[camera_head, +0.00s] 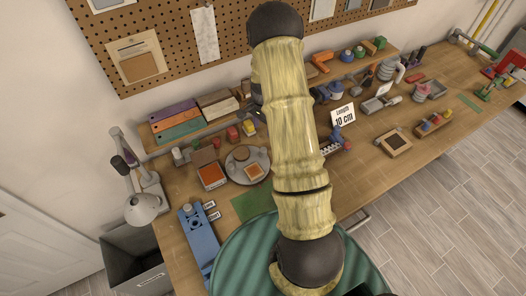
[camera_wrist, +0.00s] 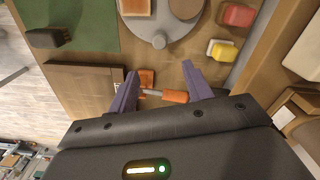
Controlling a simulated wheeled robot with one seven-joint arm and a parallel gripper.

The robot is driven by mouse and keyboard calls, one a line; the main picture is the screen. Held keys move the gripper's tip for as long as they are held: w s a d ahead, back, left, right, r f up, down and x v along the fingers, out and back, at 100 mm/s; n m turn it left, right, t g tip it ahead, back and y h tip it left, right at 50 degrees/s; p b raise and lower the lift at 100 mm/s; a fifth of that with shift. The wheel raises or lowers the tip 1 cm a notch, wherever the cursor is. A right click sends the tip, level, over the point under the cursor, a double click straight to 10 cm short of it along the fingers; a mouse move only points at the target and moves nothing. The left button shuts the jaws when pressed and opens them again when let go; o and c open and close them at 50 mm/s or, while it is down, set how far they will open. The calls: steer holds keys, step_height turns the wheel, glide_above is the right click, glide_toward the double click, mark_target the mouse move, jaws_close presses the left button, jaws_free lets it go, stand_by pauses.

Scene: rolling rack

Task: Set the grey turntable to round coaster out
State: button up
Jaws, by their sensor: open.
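The grey turntable (camera_head: 234,167) lies on the left part of the bench. It bears a square orange-and-white coaster (camera_head: 254,172) on its near side and a round coaster on its far side. In the wrist view, the turntable (camera_wrist: 160,25) is cut off by the top edge, with the square coaster (camera_wrist: 135,6) at left, the round brown coaster (camera_wrist: 186,8) at right and a small round knob (camera_wrist: 159,41) at the rim. My gripper (camera_wrist: 159,68) is open, its purple fingers below the knob in the picture and apart from it.
Red and yellow blocks (camera_wrist: 222,50) sit right of the turntable in the wrist view. Small orange pieces (camera_wrist: 175,97) show between my fingers. A green mat (camera_head: 250,204) lies near the turntable, an orange box (camera_head: 211,176) beside it. A sign (camera_head: 342,115) stands right of my arm.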

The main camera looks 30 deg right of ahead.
mark_target(263, 149)
step_height(263, 149, down, 15)
steer(key=b, duration=0.8)
steer(key=shift+f, duration=0.1)
jaws_close()
